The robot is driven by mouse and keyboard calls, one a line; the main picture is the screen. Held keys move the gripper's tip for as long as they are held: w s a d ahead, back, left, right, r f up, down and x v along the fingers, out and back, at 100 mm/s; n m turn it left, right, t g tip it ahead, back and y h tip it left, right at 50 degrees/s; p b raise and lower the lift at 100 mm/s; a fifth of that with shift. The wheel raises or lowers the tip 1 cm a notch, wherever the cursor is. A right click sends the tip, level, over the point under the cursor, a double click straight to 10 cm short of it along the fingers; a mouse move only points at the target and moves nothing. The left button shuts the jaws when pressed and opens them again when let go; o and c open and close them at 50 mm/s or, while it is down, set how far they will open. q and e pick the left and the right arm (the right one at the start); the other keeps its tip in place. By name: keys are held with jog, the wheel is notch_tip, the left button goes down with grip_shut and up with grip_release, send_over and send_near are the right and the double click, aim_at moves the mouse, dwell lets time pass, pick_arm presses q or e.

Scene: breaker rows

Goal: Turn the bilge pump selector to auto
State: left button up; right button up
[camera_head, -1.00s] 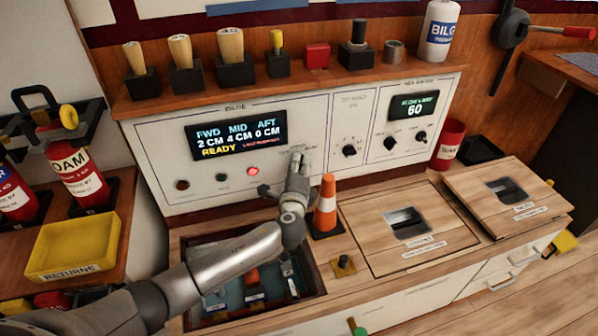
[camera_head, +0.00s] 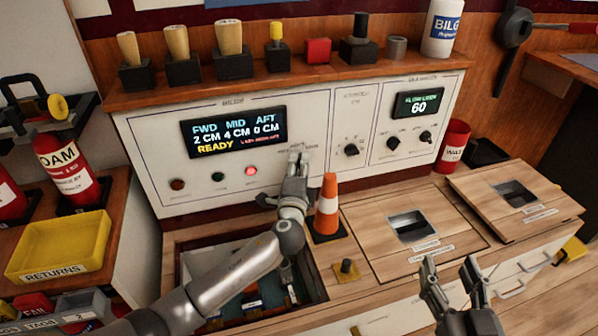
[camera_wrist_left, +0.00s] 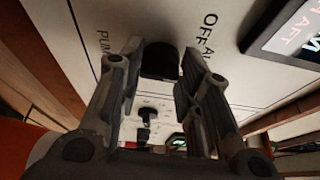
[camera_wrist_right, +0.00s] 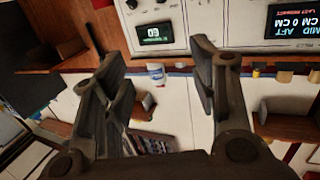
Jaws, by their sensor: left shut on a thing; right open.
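The bilge panel (camera_head: 150,150) carries a display (camera_head: 236,136) reading FWD 2 CM, MID 4 CM, AFT 0 CM and READY. My left gripper (camera_head: 299,157) is at the panel's right part, shut on the dark bilge pump selector knob (camera_wrist_left: 160,60). In the left wrist view the knob sits between the fingers, beside lettering that starts "OFF-AU" and partly hidden "PUM". The gripper hides the knob in the head view, and I cannot tell its setting. My right gripper (camera_head: 450,266) is open and empty above the counter's front edge.
An orange cone (camera_head: 327,205) stands just right of my left gripper. An open bin (camera_head: 318,283) lies below my left forearm. Other knobs (camera_head: 351,149) are further right on the panel. The red lamp (camera_head: 251,171) is lit. Wooden hatches (camera_head: 375,225) cover the right counter.

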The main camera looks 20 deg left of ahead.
pick_arm(q)
jog(key=shift+f, duration=0.15)
pick_arm(e)
jog(key=shift+a+r+t+y, duration=0.2)
jog(key=shift+r+t, duration=0.3)
jog(key=shift+r, duration=0.4)
jog(key=shift+a+r+t+y, duration=0.1)
jog(key=shift+r+t+y, duration=0.1)
jog(key=shift+r+t, duration=0.5)
jog(key=shift+r, duration=0.15)
pick_arm(q)
jog(key=o, duration=1)
jog(key=shift+s, duration=0.1)
jog(key=v, duration=1.1)
jog(key=shift+s, duration=0.45)
